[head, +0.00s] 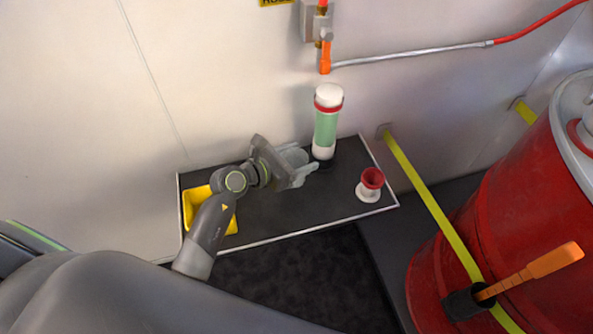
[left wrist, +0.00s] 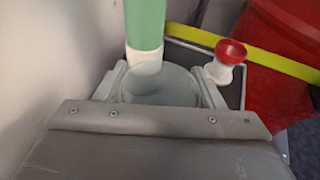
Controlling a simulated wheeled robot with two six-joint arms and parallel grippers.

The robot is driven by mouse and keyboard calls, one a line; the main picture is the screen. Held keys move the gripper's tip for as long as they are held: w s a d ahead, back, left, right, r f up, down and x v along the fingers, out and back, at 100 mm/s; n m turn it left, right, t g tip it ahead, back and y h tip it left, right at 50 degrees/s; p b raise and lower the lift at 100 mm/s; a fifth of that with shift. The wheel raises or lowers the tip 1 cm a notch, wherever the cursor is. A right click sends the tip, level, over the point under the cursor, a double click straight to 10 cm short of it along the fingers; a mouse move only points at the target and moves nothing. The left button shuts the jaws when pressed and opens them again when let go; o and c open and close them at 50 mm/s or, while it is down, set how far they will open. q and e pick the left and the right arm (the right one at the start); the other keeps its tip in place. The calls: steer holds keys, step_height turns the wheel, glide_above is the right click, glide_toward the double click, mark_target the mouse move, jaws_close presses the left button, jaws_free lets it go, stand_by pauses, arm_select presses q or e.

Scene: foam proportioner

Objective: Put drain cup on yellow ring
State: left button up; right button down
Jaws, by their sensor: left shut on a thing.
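My left gripper (head: 302,163) reaches over the dark shelf and is shut on a pale, see-through cup, which I take for the drain cup (head: 294,155). In the left wrist view the cup (left wrist: 172,84) sits between the two pale fingers, its round top visible and its lower part hidden by the gripper. I cannot tell whether its base touches the shelf. A yellow tray-like thing (head: 194,203) lies at the shelf's left end, partly behind my left arm. I see no clear yellow ring. My right gripper is not in view.
A green and white cylinder (head: 325,130) stands just behind the cup. A red and white funnel-like piece (head: 370,184) stands near the right end of the shelf (head: 290,215). A red drum (head: 510,215) with a yellow strap (head: 425,190) is at right. The shelf's front middle is clear.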

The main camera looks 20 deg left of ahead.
arm_select(q)
steer(key=shift+f+b, duration=0.5)
steer(key=shift+f, duration=1.4)
steer(key=shift+f, duration=0.2)
steer(key=o, duration=1)
steer(key=shift+r, duration=0.15)
